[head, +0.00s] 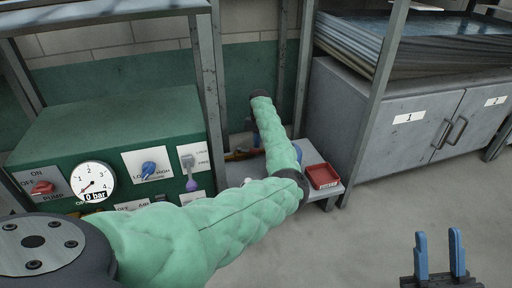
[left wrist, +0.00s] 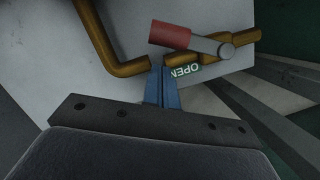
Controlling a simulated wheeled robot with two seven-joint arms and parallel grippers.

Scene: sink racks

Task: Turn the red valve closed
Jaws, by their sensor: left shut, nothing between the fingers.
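The red valve shows in the left wrist view as a red handle grip (left wrist: 170,35) on a grey lever (left wrist: 208,46), mounted on a brass-coloured pipe (left wrist: 242,38). Green-and-white "OPEN" lettering (left wrist: 185,71) lies just below the lever. My left gripper (left wrist: 163,72) is shut and empty, its blue fingertips just below the red grip; whether they touch it I cannot tell. In the head view my green-sleeved left arm hides the valve and most of that gripper. My right gripper (head: 438,236) is open and empty at the lower right, over the floor.
A green control panel (head: 110,135) with a gauge (head: 93,180) and a red pump knob (head: 42,188) stands at left. A red tray (head: 322,176) sits on a low shelf. Grey posts (head: 208,85) rise near my left arm. Grey cabinets (head: 440,130) stand at right; the floor ahead is clear.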

